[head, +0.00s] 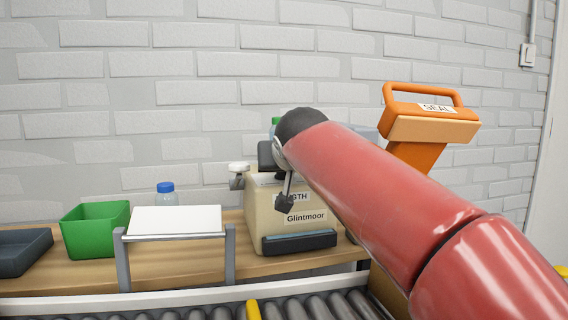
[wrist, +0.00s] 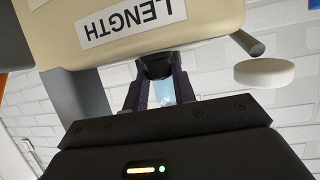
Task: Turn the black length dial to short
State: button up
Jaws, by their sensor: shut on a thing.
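The beige machine (head: 264,222) stands on the bench, with a "Glintmoor" label on its front and a partly covered label ending in "GTH". In the wrist view the beige body (wrist: 82,18) carries the full "LENGTH" label (wrist: 133,20), upside down. The black length dial (wrist: 154,66) shows just past that label, between my fingertips. My gripper (wrist: 160,88) is shut on the dial, one finger on each side. The dial's pointer and scale marks cannot be made out. In the head view my red arm covers the machine's right side and much of the grip.
A white knob (head: 238,168) juts from the machine's left side. A green bin (head: 97,230), a blue-capped bottle (head: 166,193) and a white panel (head: 174,220) stand to the left. An orange "SEAL" handle (head: 424,97) rises at right. Rollers (head: 318,306) run in front.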

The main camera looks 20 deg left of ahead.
jog(key=o, duration=1)
jog(key=shift+s, duration=0.1)
jog(key=b+v, duration=0.1)
jog(key=v, duration=0.6)
jog(key=shift+s+d+r, duration=0.1)
jog(key=shift+s+d, duration=0.1)
jog(key=shift+s, duration=0.1)
